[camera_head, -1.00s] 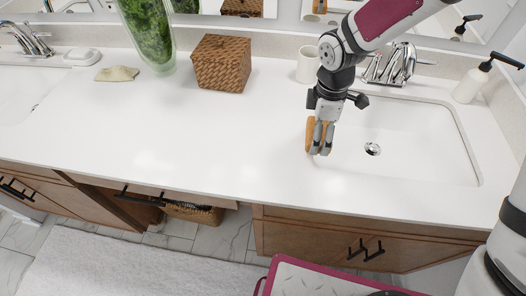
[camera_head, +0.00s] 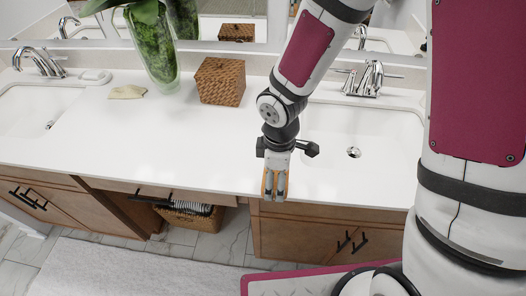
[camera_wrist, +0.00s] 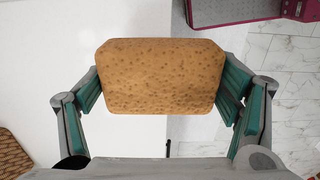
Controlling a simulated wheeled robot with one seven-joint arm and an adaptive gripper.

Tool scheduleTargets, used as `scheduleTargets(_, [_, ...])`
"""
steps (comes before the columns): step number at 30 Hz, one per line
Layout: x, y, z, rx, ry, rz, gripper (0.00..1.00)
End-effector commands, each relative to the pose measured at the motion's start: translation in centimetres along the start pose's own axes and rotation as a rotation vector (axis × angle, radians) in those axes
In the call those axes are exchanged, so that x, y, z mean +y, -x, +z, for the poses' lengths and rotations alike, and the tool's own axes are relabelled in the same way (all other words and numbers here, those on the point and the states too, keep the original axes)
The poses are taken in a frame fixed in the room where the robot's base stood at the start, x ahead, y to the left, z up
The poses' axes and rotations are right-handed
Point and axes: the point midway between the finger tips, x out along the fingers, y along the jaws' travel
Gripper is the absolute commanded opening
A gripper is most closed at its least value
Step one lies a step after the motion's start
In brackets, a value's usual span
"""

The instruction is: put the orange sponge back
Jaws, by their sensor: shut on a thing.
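The orange sponge (camera_wrist: 160,76) fills the middle of the wrist view, a flat porous block with rounded corners. My gripper (camera_wrist: 165,90) is shut on it, one finger pressed to each short end. In the head view my gripper (camera_head: 275,193) points down at the front edge of the white counter (camera_head: 150,128), left of the right sink. Only a thin orange strip of the sponge (camera_head: 265,183) shows there beside the fingers. The wrist view shows the sponge over the counter edge, with the floor beyond it.
The right sink (camera_head: 375,140) and its chrome faucet (camera_head: 370,78) are right of my gripper. A basket (camera_head: 190,217) sits below the counter. The counter's middle is clear.

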Motion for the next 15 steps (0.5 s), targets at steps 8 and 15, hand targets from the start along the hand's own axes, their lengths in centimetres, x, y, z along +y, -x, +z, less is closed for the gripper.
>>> scheduleTargets(8, [6.7,-0.7,-1.8,0.003,-0.002,0.000,0.56])
scheduleTargets(15, [10.8,-1.1,-2.8,0.001,0.000,0.000,0.56])
